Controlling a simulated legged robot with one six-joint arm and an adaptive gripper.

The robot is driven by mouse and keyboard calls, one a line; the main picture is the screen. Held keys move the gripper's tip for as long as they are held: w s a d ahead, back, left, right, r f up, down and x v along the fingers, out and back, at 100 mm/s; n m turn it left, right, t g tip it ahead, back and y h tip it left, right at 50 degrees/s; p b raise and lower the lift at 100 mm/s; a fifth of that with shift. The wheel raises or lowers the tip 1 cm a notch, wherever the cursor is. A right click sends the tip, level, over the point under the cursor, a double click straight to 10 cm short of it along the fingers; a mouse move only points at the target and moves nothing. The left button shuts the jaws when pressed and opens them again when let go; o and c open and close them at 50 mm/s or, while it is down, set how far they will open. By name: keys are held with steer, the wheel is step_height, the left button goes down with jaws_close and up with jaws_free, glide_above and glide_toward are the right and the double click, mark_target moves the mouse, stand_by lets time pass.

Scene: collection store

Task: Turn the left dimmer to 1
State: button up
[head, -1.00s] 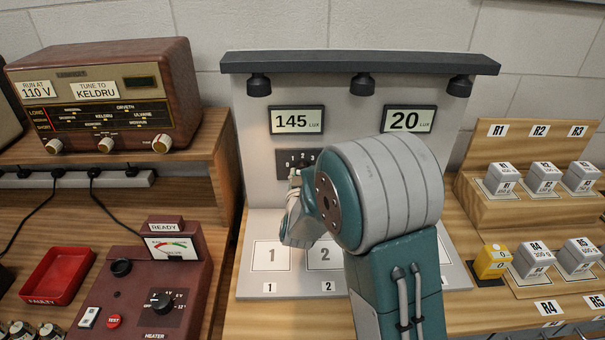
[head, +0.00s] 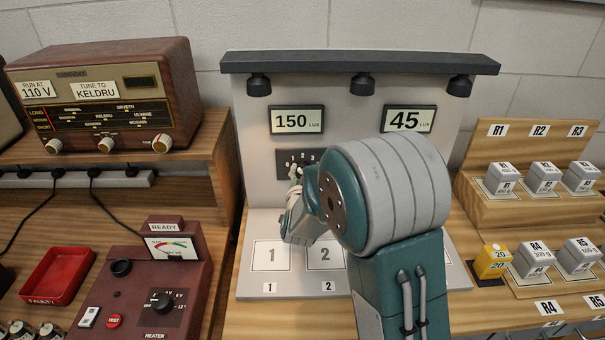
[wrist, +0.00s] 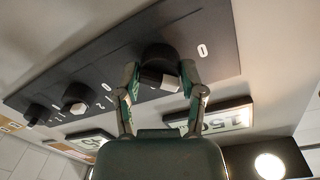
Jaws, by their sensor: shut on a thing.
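The dark dimmer panel (head: 290,158) is on the grey back wall of the lamp stand, partly hidden by my arm. In the wrist view the panel (wrist: 215,25) runs diagonally and looks turned over. My gripper (wrist: 161,68) is shut on the left dimmer (wrist: 158,52), a dark knob with a pale pointer, one finger on each side. A 0 mark shows to its right in that view; other marks near my fingers are partly hidden. My gripper is small in the head view (head: 296,180). Two further knobs (wrist: 75,96) (wrist: 36,112) stand free to the left in the wrist view.
The left lux display (head: 296,120) reads 150, the right one (head: 409,119) 45. Three lamps (head: 361,85) hang above. A yellow block (head: 492,262) reading 20 stands among grey weights at right. A radio (head: 105,95) and heater box (head: 150,285) are at left.

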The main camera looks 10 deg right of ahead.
steer(key=shift+m, duration=0.4)
steer(key=o, duration=1.1)
steer(key=shift+w, duration=0.1)
steer(key=shift+o, duration=0.2)
steer(key=shift+a, duration=0.1)
steer(key=v, duration=1.2)
